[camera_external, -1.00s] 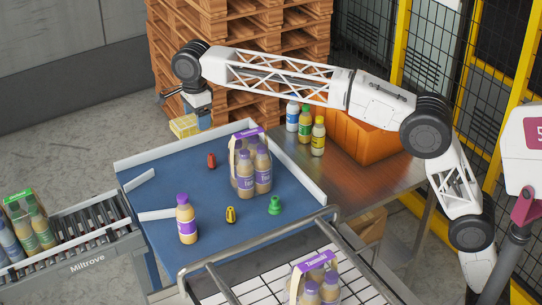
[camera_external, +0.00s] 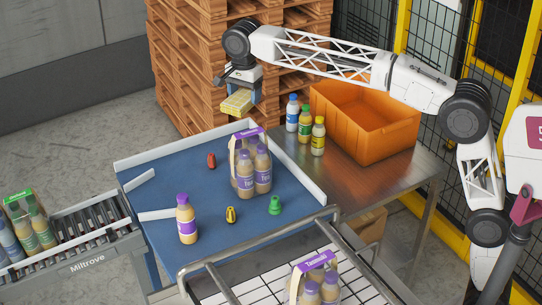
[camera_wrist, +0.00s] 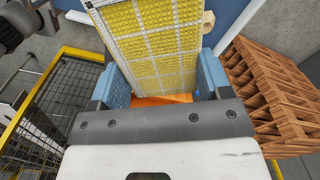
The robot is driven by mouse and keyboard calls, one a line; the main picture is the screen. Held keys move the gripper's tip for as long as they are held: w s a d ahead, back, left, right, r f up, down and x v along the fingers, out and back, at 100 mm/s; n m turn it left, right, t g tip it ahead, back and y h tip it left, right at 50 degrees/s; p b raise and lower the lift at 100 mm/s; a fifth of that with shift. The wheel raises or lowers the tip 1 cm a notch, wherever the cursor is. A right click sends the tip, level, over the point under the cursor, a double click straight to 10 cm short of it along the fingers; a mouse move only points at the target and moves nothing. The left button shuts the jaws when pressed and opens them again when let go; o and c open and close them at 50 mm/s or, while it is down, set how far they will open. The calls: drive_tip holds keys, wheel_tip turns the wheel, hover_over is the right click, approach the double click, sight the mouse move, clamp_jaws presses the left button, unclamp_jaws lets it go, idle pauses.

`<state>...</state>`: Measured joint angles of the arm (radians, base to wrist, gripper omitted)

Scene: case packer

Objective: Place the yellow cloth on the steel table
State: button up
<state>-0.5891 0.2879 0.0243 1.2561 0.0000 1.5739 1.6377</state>
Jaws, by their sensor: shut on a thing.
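The yellow cloth (camera_external: 236,103), a flat folded block with a pale grid pattern, is held in my gripper (camera_external: 242,94). My gripper is shut on it and holds it in the air above the far edge of the blue table, in front of the pallets. In the wrist view the cloth (camera_wrist: 155,40) sits between the two blue fingers of my gripper (camera_wrist: 160,85). The steel table (camera_external: 395,180) is at the right in the external view, lower than and to the right of my gripper.
On the steel table stand an orange crate (camera_external: 365,140) and several bottles (camera_external: 305,122) at its left. Stacked pallets (camera_external: 190,60) rise behind. The steel table's front right is clear.

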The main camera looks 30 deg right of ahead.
drive_tip(key=s+d+f+n, duration=0.1)
drive_tip(key=s+d+n, duration=0.3)
drive_tip(key=d, duration=0.7)
drive_tip(key=s+d+f+n, duration=0.1)
drive_tip(key=s+d+n, duration=0.25)
drive_tip(key=d, duration=0.65)
drive_tip(key=s+d+n, duration=0.3)
drive_tip(key=d+n, duration=0.2)
drive_tip(key=d, duration=0.6)
drive_tip(key=f, duration=4)
drive_tip(key=shift+s+a, duration=0.1)
drive_tip(key=shift+a, duration=0.2)
drive_tip(key=shift+w+a+f, duration=0.25)
drive_tip(key=shift+w+a, duration=0.45)
drive_tip(key=shift+w, duration=1.9)
drive_tip(key=shift+w+a+f, duration=0.25)
drive_tip(key=shift+w+a, duration=0.4)
drive_tip(key=shift+w, duration=1.9)
drive_tip(key=shift+w+a+f, duration=0.25)
drive_tip(key=shift+w+a, duration=0.45)
drive_tip(key=shift+w, duration=1.9)
drive_tip(key=shift+f, duration=0.1)
drive_tip(key=shift+f, duration=1.65)
drive_tip(key=shift+f, duration=0.15)
